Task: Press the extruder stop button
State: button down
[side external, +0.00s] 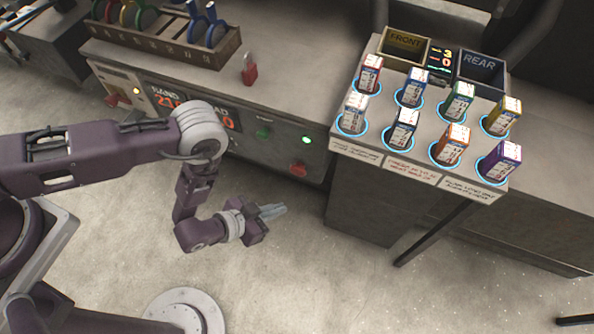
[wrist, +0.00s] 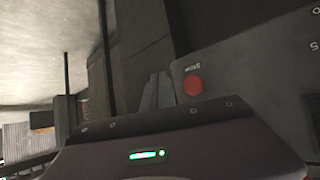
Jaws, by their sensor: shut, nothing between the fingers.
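A red round button (side external: 298,169) sits low on the right part of the machine's front panel, below a lit green lamp. It also shows in the wrist view (wrist: 193,85), right of my fingers, with small lettering beside it that looks like "STOP". My gripper (side external: 278,210) is shut and empty. It is in front of the panel, below and a little left of the red button in the side view, with a visible gap between. In the wrist view the gripper's fingers (wrist: 157,90) lie together, pointing left of the button.
A green button (side external: 264,131) and the lit green lamp (side external: 307,140) are on the same panel. A red display (side external: 170,101) is farther left. A counter with several small boxes (side external: 403,128) stands right, with a slanted dark leg below. The floor before the panel is clear.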

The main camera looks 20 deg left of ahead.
send_near(299, 174)
notch_tip(299, 174, down, 5)
jog(key=w+d, duration=0.2)
jog(key=d, duration=0.1)
jog(key=shift+w+r, duration=0.2)
jog(key=shift+w, duration=0.05)
jog(key=shift+w, duration=0.1)
dwell(1.5)
jog(key=shift+w, duration=0.3)
jog(key=shift+w, duration=0.9)
dwell(0.9)
jog(key=shift+s, duration=1.3)
jog(key=s, duration=0.5)
